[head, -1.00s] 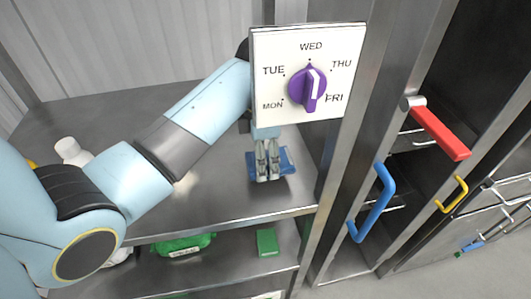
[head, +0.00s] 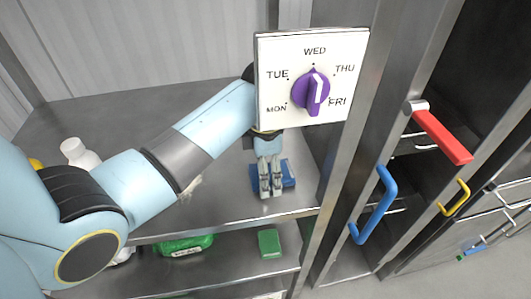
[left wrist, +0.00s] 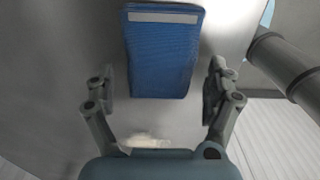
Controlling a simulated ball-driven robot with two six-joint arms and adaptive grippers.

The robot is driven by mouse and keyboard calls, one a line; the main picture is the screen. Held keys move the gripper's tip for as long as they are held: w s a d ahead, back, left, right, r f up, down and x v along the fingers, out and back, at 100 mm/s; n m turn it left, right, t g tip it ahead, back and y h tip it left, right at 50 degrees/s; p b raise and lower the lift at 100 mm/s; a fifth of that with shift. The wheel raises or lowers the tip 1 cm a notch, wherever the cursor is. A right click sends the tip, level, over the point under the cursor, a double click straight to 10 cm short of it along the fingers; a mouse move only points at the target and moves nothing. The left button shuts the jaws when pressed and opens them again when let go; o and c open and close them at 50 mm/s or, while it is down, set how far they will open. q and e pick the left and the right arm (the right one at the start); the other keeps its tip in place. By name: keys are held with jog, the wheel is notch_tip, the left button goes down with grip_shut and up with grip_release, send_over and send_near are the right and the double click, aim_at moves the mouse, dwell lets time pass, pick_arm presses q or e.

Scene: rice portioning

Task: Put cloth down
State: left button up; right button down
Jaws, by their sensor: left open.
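A folded blue cloth (head: 288,174) lies on the metal upper shelf (head: 225,205), partly hidden behind my left gripper (head: 270,192) in the head view. In the left wrist view, the cloth (left wrist: 162,52) lies flat, with a pale strip along one edge. My left gripper (left wrist: 162,92) is open there, its fingers apart on either side with no cloth gripped between them. The cloth is ahead of the fingertips. My right gripper is not in view.
A day dial sign (head: 312,78) with a purple knob hangs in front of my left forearm. A white bottle (head: 80,153) stands at the shelf's left. Green items (head: 269,243) lie on the lower shelf. Red (head: 442,137) and blue (head: 374,205) handles are at right.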

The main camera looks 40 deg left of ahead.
pick_arm(q)
jog(key=shift+r, duration=0.1)
notch_tip(320, 180, up, 12)
dwell(0.4)
dwell(0.4)
